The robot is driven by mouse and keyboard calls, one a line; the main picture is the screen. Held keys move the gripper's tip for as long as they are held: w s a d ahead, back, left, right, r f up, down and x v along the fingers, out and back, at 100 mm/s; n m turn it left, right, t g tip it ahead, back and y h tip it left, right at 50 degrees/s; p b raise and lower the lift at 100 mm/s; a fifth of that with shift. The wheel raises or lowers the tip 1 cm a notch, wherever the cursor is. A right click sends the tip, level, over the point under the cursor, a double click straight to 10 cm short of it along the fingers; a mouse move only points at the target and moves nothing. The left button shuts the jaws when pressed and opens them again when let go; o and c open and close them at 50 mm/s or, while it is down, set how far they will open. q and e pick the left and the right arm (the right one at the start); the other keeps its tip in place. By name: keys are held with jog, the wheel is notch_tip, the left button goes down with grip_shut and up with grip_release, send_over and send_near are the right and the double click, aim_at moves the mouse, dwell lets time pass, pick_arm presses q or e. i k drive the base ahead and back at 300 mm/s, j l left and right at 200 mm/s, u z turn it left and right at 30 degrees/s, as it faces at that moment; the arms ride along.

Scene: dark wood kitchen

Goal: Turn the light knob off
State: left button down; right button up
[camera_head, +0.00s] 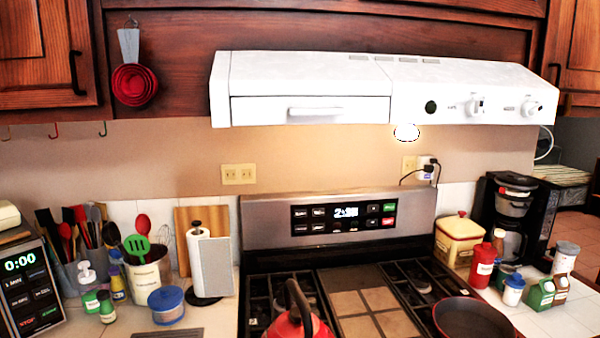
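A white range hood (310,75) hangs under the dark wood cabinets, above the stove. Two knobs are on the right part of its front: a left knob (477,106) and a right knob (531,108). The small labels beside them are too blurred to read, so I cannot tell which one is the light knob. A bright white lamp (406,132) shows under the hood, and the wall below it has a warm glow. Neither of my grippers is in view.
The stove (340,220) below holds a red kettle (296,315) and a dark red pan (474,318). Utensils and a paper towel roll (200,262) stand on the left counter. A coffee maker (508,215) and several jars stand at right. The space before the hood is clear.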

aim_at(528, 109)
jog(key=z, duration=1.3)
